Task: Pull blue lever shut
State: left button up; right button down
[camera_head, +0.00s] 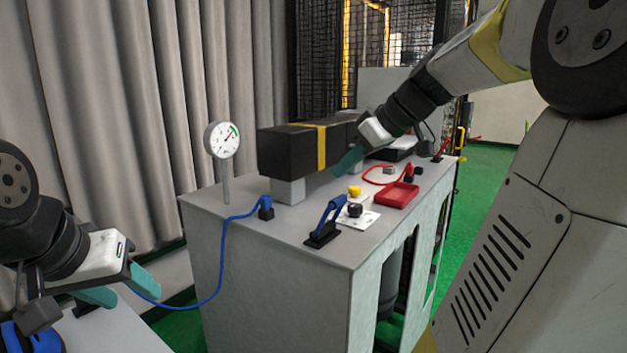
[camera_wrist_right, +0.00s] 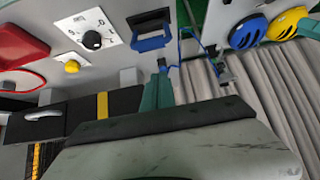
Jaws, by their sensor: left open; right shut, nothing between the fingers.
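The blue lever (camera_head: 329,216) stands raised and tilted on a black base (camera_head: 322,238) near the front edge of the grey cabinet top (camera_head: 300,245). It also shows in the right wrist view (camera_wrist_right: 152,42), beyond the fingertips. My right gripper (camera_head: 348,162) is shut and empty, above the cabinet beside the black beam, behind the lever and apart from it. Its teal fingers show in the right wrist view (camera_wrist_right: 158,90). My left gripper (camera_head: 122,287) is open and empty at the lower left, away from the cabinet.
A black beam with a yellow band (camera_head: 290,150) lies on grey supports behind the lever. A dial plate with a black knob (camera_head: 355,210), a yellow button (camera_head: 354,191) and a red tray (camera_head: 397,194) are right of it. A gauge (camera_head: 222,140) and blue cable (camera_head: 222,250) are left.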

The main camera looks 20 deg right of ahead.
jog(key=shift+s+f+v, duration=0.1)
jog(key=shift+f+v, duration=0.05)
jog(key=shift+v, duration=0.95)
jog(key=shift+s+f+v, duration=0.1)
jog(key=shift+v, duration=0.95)
jog(key=shift+d, duration=0.15)
jog(key=s+a+f+m+h, duration=0.3)
jog(key=s+a+f+m, duration=0.3)
jog(key=s+a+f, duration=0.5)
notch_tip(320, 180, down, 3)
jog(key=shift+s+a+f+m+g, duration=0.1)
jog(key=shift+s+a+m+g, duration=0.25)
jog(key=shift+a, duration=0.5)
